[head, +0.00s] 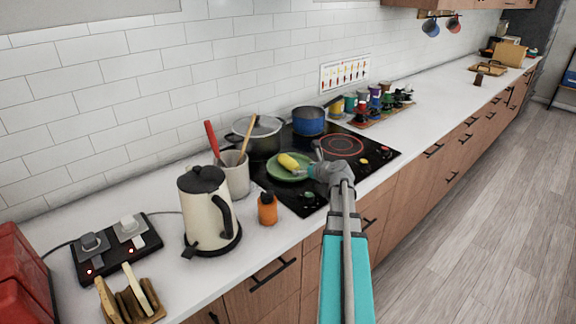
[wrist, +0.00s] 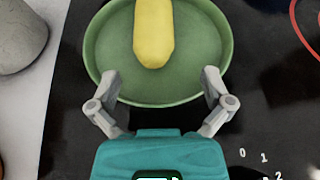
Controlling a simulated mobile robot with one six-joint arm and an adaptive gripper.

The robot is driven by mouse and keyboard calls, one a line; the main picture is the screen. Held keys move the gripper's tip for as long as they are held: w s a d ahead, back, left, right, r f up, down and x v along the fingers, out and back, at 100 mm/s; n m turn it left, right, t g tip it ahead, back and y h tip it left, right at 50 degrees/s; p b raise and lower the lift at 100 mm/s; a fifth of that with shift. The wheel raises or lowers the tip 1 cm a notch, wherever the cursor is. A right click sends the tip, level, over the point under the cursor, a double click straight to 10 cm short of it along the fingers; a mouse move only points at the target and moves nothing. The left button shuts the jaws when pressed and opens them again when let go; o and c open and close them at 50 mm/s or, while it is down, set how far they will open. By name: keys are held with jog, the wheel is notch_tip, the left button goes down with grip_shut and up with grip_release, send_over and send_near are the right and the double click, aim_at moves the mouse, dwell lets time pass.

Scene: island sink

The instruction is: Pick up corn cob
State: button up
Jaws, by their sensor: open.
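A yellow corn cob (head: 289,162) lies on a green plate (head: 277,174) on the black stovetop. In the wrist view the cob (wrist: 153,35) runs toward the top edge, where its far end is cut off, and the plate (wrist: 112,72) shows around it. My gripper (head: 308,165) is at the plate's right side in the head view. In the wrist view my gripper (wrist: 161,82) is open and empty, its two fingers spread over the plate's near rim. The cob's near end lies ahead of the fingertips, between their lines. I cannot tell the height of the fingers above the plate.
A blue pot (head: 309,121) and a grey lidded pot (head: 256,137) stand behind the plate. A utensil crock (head: 236,177), an orange bottle (head: 267,209) and a cream kettle (head: 206,215) stand to the left. The stovetop's right part (head: 372,148) is mostly clear.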

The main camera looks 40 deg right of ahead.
aim_at(297, 166)
jog(key=shift+a+b+x, duration=0.2)
jog(key=shift+b+x, duration=0.25)
jog(key=shift+x, duration=0.85)
jog(key=shift+a+b+x, duration=0.15)
jog(key=shift+b+x, duration=0.3)
jog(key=shift+x, duration=0.85)
jog(key=shift+r, duration=0.1)
jog(key=c, duration=1.3)
jog(key=shift+c, duration=0.2)
jog(key=shift+r, duration=0.2)
